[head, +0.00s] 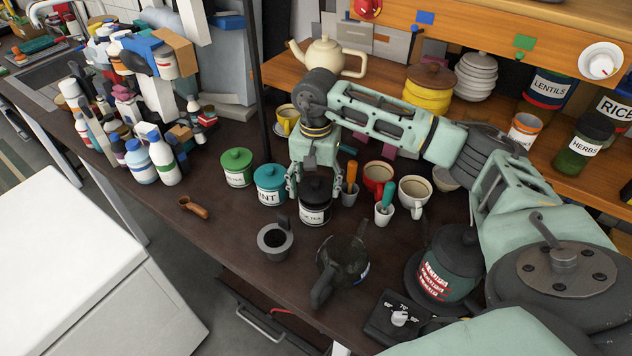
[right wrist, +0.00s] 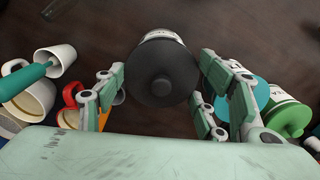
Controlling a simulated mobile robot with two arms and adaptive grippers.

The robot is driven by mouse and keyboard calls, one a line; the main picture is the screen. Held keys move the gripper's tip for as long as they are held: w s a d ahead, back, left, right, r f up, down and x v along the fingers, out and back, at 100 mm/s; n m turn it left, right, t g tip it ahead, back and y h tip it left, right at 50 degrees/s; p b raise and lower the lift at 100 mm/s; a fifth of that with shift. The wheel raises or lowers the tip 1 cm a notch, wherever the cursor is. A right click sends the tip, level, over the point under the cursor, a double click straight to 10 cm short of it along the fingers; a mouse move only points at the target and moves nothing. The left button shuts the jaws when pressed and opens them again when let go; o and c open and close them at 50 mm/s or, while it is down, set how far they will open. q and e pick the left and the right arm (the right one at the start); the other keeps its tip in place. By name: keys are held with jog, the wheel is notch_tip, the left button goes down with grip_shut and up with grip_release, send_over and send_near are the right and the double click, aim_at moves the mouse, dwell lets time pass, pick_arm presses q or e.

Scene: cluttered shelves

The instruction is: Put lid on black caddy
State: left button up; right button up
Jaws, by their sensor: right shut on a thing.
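The black caddy (head: 314,214) stands on the dark counter, with a white label facing front. A black round lid (head: 315,188) with a knob is at its top. In the right wrist view the lid (right wrist: 162,66) covers most of the caddy, and the white label (right wrist: 160,37) shows past its far edge. The lid looks seated or nearly so; I cannot tell whether a gap is left. My right gripper (head: 313,186) comes down from above, its fingers on both sides of the lid and shut on it. My left gripper is not in view.
Teal (head: 269,184) and green (head: 236,167) caddies stand close on the left. A small cup with an orange-handled tool (head: 350,170) and mugs (head: 415,197) stand close on the right. A dark pot (head: 275,240) and a glass jug (head: 343,258) are in front.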

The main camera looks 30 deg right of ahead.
jog(key=shift+f, duration=0.15)
dwell(0.4)
jog(key=shift+f+b, duration=0.9)
jog(key=shift+b, duration=0.05)
jog(key=o, duration=1.2)
jog(key=shift+r, duration=0.1)
notch_tip(320, 180, up, 12)
